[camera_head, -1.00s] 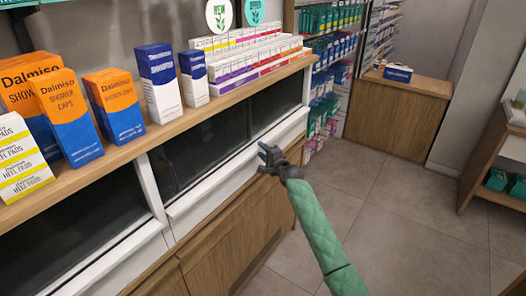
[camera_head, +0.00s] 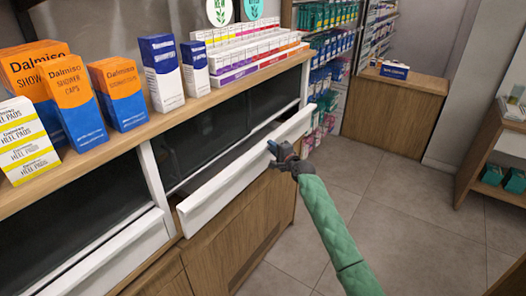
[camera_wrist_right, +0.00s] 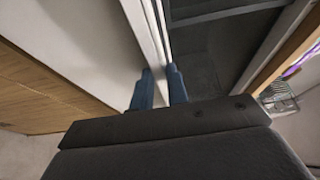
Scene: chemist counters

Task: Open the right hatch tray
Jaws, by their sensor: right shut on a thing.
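The right hatch tray (camera_head: 243,170) is a white-fronted drawer under the wooden counter. It stands partly pulled out, with a dark gap between its front and the cabinet. My right gripper (camera_head: 274,150) is at the top edge of the tray front, right of its middle. In the right wrist view, the blue fingertips (camera_wrist_right: 160,88) are at the white rim (camera_wrist_right: 150,35), shut on it, with the dark tray inside to the right. The left hatch tray (camera_head: 110,255) beside it is shut. My left gripper is not in view.
Orange and blue Dalmiso boxes (camera_head: 118,95) and other cartons stand on the wooden counter (camera_head: 120,150) above the trays. Floor (camera_head: 390,200) in front of the cabinet is clear. A wooden counter (camera_head: 395,115) stands at the back.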

